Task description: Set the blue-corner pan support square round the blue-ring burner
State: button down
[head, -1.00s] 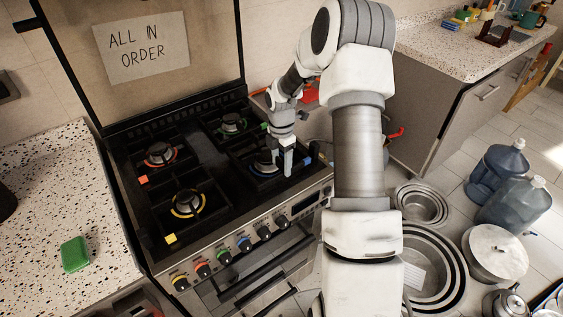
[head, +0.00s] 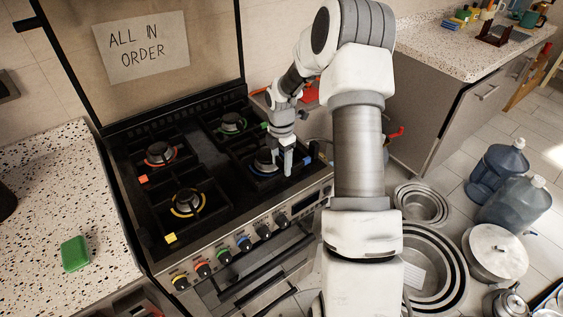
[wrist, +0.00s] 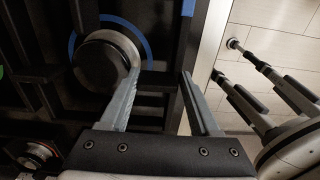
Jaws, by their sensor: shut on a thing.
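The blue-corner pan support is a black grate on the hob's front right; its blue corner tag (head: 308,160) shows just right of my gripper. The blue-ring burner (head: 263,165) lies left of my gripper, partly hidden by it. In the wrist view the burner's round cap (wrist: 105,60) and part of its blue ring show left of the fingers, with dark grate bars around them. My gripper (head: 284,172) points down at the support's right part. Its fingers (wrist: 160,74) stand either side of a dark bar of the pan support (wrist: 153,102). I cannot tell whether the support sits square.
Red-ring (head: 160,154), yellow-ring (head: 188,203) and green-ring (head: 232,123) burners have their own grates. Knobs (head: 243,243) line the hob's front edge. Steel pots (head: 421,204) and water bottles (head: 497,168) stand on the floor at right. The left counter holds a green sponge (head: 75,253).

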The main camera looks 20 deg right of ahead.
jog(key=shift+r+p, duration=1.35)
jog(key=shift+r, duration=0.4)
jog(key=shift+f, duration=0.15)
jog(key=shift+f+b, duration=0.85)
jog(key=shift+f, duration=0.4)
jog(key=shift+f, duration=0.1)
dwell(0.7)
jog(key=shift+f, duration=0.2)
jog(key=shift+f, duration=0.1)
dwell(1.2)
